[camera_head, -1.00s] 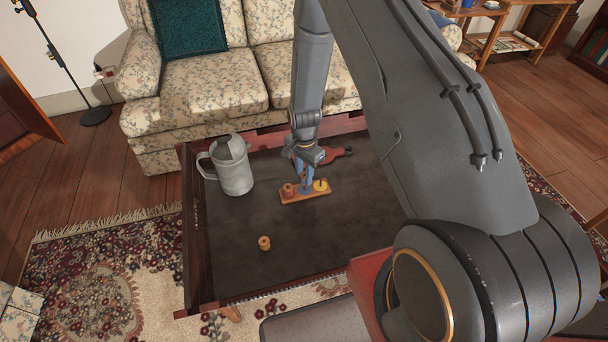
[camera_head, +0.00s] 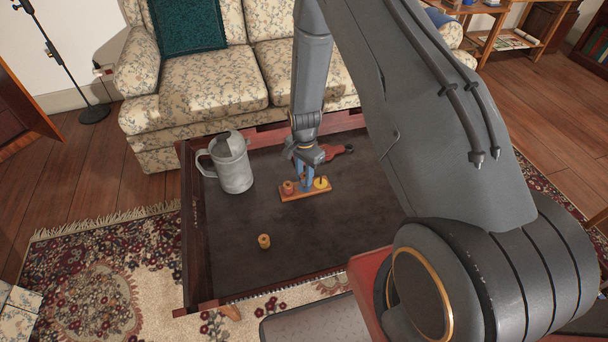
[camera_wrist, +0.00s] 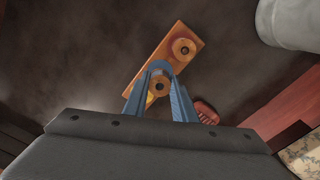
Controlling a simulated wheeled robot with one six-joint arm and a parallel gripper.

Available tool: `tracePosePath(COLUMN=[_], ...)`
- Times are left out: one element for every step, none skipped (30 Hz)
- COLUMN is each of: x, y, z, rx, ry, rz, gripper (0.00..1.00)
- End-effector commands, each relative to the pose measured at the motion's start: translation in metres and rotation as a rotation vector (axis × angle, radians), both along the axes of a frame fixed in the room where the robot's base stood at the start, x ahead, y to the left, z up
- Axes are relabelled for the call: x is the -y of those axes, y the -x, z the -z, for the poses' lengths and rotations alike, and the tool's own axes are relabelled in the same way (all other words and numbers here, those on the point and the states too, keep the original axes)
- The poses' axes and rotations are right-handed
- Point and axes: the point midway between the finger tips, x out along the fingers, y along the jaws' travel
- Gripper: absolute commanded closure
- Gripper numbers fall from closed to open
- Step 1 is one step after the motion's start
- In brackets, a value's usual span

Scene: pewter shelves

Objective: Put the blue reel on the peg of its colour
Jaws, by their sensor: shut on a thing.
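A wooden peg board (camera_head: 318,194) lies on the dark table; it also shows in the wrist view (camera_wrist: 160,50). My gripper (camera_head: 304,178), with blue fingers, points down over the board's middle. In the wrist view my gripper (camera_wrist: 160,92) is shut on the blue reel (camera_wrist: 160,66), whose pale wooden top has a dark hole. I cannot tell whether the reel is around a peg or just above it. A red-orange reel (camera_head: 288,187) sits at the board's left end. A yellow round patch with a thin upright peg (camera_head: 321,183) is at the right end.
A loose yellow-orange reel (camera_head: 264,241) stands nearer on the table. A grey metal jug (camera_head: 234,166) stands at the left. A red object (camera_head: 338,151) lies behind the board, partly hidden. The table has a raised wooden rim (camera_head: 195,235); its front left is mostly clear.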

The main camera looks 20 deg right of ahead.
Motion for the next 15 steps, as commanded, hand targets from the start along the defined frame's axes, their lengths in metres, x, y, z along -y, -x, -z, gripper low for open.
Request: tracePosePath(x=[0.0, 0.0, 0.0, 0.0, 0.0, 0.0, 0.0, 0.0, 0.0001, 0.0001, 0.0001, 0.0001, 0.0001, 0.0001, 0.0001], y=[-0.0001, -0.0002, -0.0002, -0.0002, -0.0002, -0.0002, -0.0002, -0.0002, -0.0003, -0.0003, -0.0003, -0.0003, -0.0003, -0.0003, -0.0003], z=[0.0013, 0.0019, 0.0026, 0.0031, 0.0037, 0.0044, 0.0049, 0.0054, 0.0061, 0.0067, 0.0072, 0.0079, 0.0085, 0.009, 0.0097], rx=[0.0, 0.0, 0.0, 0.0, 0.0, 0.0, 0.0, 0.0, 0.0, 0.0, 0.0, 0.0, 0.0, 0.0, 0.0], ry=[0.0, 0.0, 0.0, 0.0, 0.0, 0.0, 0.0, 0.0, 0.0, 0.0, 0.0, 0.0, 0.0, 0.0, 0.0], rz=[0.0, 0.0, 0.0, 0.0, 0.0, 0.0, 0.0, 0.0, 0.0, 0.0, 0.0, 0.0, 0.0, 0.0, 0.0], gripper=[0.97, 0.97, 0.97, 0.97, 0.97, 0.97, 0.97, 0.97, 0.97, 0.97, 0.97, 0.97, 0.97, 0.97, 0.97])
